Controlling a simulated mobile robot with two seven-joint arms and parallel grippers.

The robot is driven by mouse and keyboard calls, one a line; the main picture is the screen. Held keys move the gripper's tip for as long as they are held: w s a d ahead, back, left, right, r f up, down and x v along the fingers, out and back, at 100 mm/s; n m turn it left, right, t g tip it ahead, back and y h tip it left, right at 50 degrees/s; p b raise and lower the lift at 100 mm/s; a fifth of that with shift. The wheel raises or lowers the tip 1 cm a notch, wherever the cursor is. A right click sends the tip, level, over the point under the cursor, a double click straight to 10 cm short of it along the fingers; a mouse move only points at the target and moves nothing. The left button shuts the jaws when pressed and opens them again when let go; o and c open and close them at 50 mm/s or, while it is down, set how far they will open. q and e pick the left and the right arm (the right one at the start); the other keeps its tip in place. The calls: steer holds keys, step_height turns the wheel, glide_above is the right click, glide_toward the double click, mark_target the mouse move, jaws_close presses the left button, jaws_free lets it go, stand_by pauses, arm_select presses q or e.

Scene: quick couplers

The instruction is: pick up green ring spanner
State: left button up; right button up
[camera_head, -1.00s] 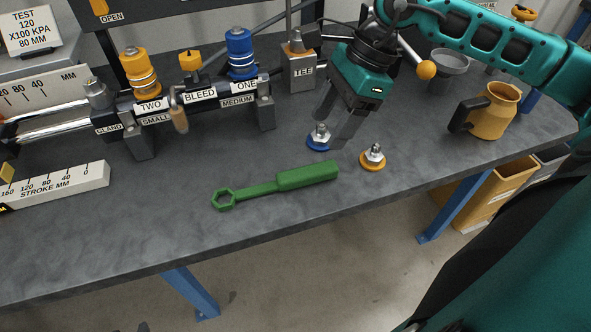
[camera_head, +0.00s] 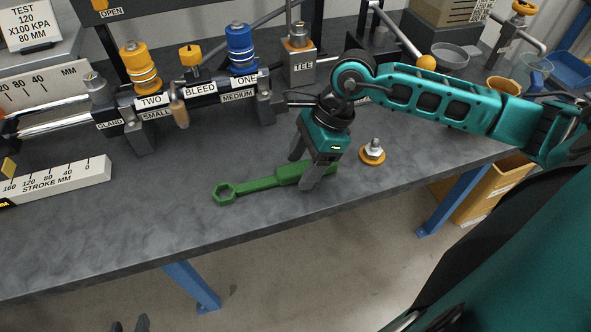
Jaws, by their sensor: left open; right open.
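The green ring spanner (camera_head: 258,186) lies flat on the dark grey bench, its ring end to the left and its thick handle to the right. My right gripper (camera_head: 303,172) is open and points down over the spanner's handle, one finger on the far side and one on the near side. The gripper hides part of the handle; I cannot tell whether the fingers touch it. My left gripper (camera_head: 130,325) shows only as dark fingertips, apart and empty, at the bottom edge, in front of the bench and away from the spanner.
An orange-ringed coupler (camera_head: 372,152) stands just right of my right gripper. A rail with labelled couplers (camera_head: 195,98) and a TEE block (camera_head: 300,65) stand behind. A white stroke scale (camera_head: 55,183) lies at left. The bench's front left area is clear.

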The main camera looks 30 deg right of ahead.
steer(key=shift+f+b, duration=0.25)
steer(key=shift+b, duration=0.2)
stand_by(0.6)
steer(key=shift+c, duration=0.5)
steer(key=c, duration=1)
steer(key=shift+r+p, duration=0.3)
steer(key=shift+p, duration=0.1)
steer(key=shift+r, duration=0.35)
step_height(320, 180, up, 19)
steer(key=shift+r+p, duration=0.15)
steer(key=shift+p, duration=0.45)
